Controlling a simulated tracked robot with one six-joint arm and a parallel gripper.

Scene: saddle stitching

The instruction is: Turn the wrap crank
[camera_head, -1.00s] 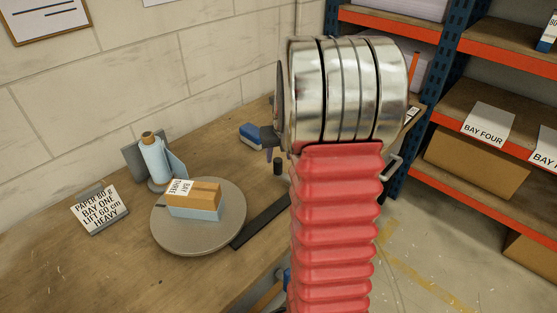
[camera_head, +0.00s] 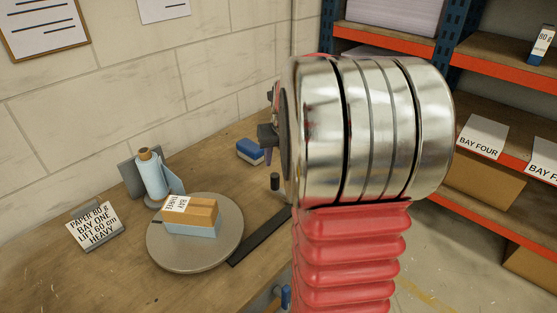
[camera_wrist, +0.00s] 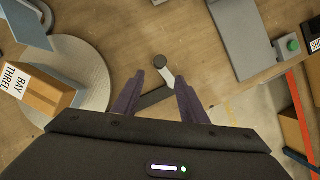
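The wrap crank is a dark flat bar (camera_head: 258,238) running out from beside the round grey turntable (camera_head: 180,262), with a short upright dark knob (camera_head: 275,182) near its far end. In the wrist view the knob (camera_wrist: 160,63) shows from above, just ahead of and between my fingertips. My gripper (camera_wrist: 159,80) is open, its two dark fingers apart with nothing held, above the crank. Whether a finger touches the knob cannot be told. In the head view my gripper (camera_head: 267,142) is mostly hidden behind my arm. A box labelled BAY THREE (camera_head: 198,215) sits on the turntable.
A pale blue roll (camera_head: 152,176) stands in a grey holder behind the turntable. A paper sign (camera_head: 94,226) stands at left, and a blue-and-white block (camera_head: 251,151) lies farther back. In the wrist view a grey plate (camera_wrist: 240,40) and a green button (camera_wrist: 292,45) are at right.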

